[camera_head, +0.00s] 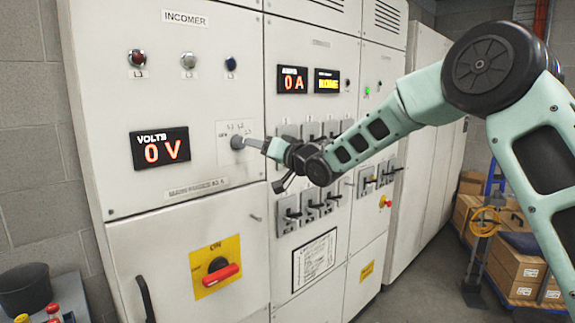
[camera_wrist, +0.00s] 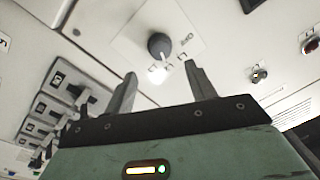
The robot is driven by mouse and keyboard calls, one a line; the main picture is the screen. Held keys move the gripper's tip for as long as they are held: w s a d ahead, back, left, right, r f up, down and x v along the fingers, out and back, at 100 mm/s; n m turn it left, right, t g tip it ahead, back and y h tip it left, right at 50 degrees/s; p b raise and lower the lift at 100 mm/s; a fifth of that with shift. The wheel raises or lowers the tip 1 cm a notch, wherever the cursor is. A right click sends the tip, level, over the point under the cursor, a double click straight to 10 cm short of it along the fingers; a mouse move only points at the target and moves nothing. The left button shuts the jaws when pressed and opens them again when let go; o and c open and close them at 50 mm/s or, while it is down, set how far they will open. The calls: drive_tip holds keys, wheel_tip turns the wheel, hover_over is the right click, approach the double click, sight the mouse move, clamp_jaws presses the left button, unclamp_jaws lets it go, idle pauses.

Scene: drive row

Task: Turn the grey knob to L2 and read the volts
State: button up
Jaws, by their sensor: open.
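The grey knob (camera_wrist: 159,46) sits on a pale plate on the incomer panel. In the wrist view it lies beyond and between the two fingertips, with a clear gap to them. My gripper (camera_wrist: 158,82) is open and empty, facing the panel. In the head view my gripper (camera_head: 250,143) points left at the knob (camera_head: 237,142), its tips close to it. The volts display (camera_head: 160,149) left of the knob reads 0 V in orange.
Three lamps (camera_head: 189,61) sit above the display. A red rotary handle on a yellow plate (camera_head: 215,267) is below. The amps display (camera_head: 292,80) reads 0 A.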

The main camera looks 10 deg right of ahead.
drive_tip(key=b+v, duration=0.2)
drive_tip(key=v, duration=0.7)
drive_tip(key=shift+s+d+b, duration=0.2)
drive_tip(key=shift+s+b, duration=0.1)
drive_tip(key=shift+s, duration=0.05)
drive_tip(key=s+a+f+n+g+h, duration=0.1)
drive_tip(key=s+a+f+g+h, duration=0.25)
drive_tip(key=s+f, duration=0.45)
drive_tip(key=s+a+f+n+g+h, duration=0.2)
drive_tip(key=s+a+f+g, duration=0.2)
drive_tip(key=s+f, duration=0.5)
drive_tip(key=s+d+f+n+g+h, duration=0.2)
drive_tip(key=s+g, duration=0.2)
drive_tip(key=s, duration=0.9)
drive_tip(key=s+d+f+n+g+h, duration=0.2)
drive_tip(key=s+f+g, duration=0.1)
drive_tip(key=s, duration=1.1)
drive_tip(key=shift+d+g, duration=0.35)
drive_tip(key=shift+g, duration=0.1)
drive_tip(key=shift+o, duration=0.2)
